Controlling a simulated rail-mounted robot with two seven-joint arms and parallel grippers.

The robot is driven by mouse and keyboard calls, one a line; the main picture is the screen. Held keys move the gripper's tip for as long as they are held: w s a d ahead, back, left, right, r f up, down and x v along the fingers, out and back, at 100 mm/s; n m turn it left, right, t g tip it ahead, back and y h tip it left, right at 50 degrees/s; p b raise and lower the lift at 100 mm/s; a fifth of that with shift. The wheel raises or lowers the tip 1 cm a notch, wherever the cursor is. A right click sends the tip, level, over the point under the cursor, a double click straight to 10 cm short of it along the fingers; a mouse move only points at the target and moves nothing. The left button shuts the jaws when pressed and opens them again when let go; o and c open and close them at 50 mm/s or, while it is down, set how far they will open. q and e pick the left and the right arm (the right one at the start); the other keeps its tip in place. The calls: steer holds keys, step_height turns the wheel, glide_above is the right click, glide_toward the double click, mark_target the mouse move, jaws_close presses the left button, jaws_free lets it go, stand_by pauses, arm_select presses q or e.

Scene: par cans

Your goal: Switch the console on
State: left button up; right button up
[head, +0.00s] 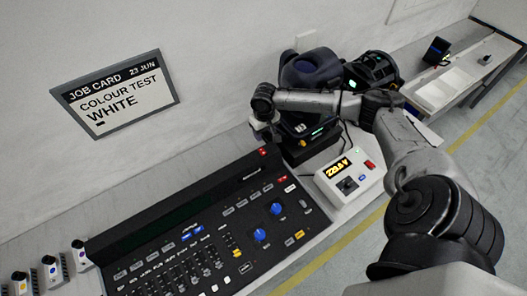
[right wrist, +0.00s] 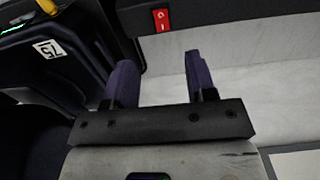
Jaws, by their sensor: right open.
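The console (head: 205,235) is a black desk with faders, blue knobs and a dark strip along its back, in the lower middle of the head view. A small red part (head: 263,152) shows at its far right corner. My right gripper (head: 263,132) is just beyond that corner. In the right wrist view, my right gripper (right wrist: 158,65) is open and empty, with two purple-padded fingers. A red rocker switch (right wrist: 162,20) on a dark panel lies ahead between the fingertips, apart from them. My left gripper is in neither view.
A white box with a yellow voltage readout (head: 341,172) stands right of the console. Dark par cans (head: 308,68) stand behind my right arm. A job card (head: 118,93) reading WHITE is on the wall. Small coloured-button units (head: 50,268) are at lower left.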

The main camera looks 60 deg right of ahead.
mark_target(264, 154)
step_height(264, 154, down, 13)
steer(key=shift+r, duration=0.15)
stand_by(0.4)
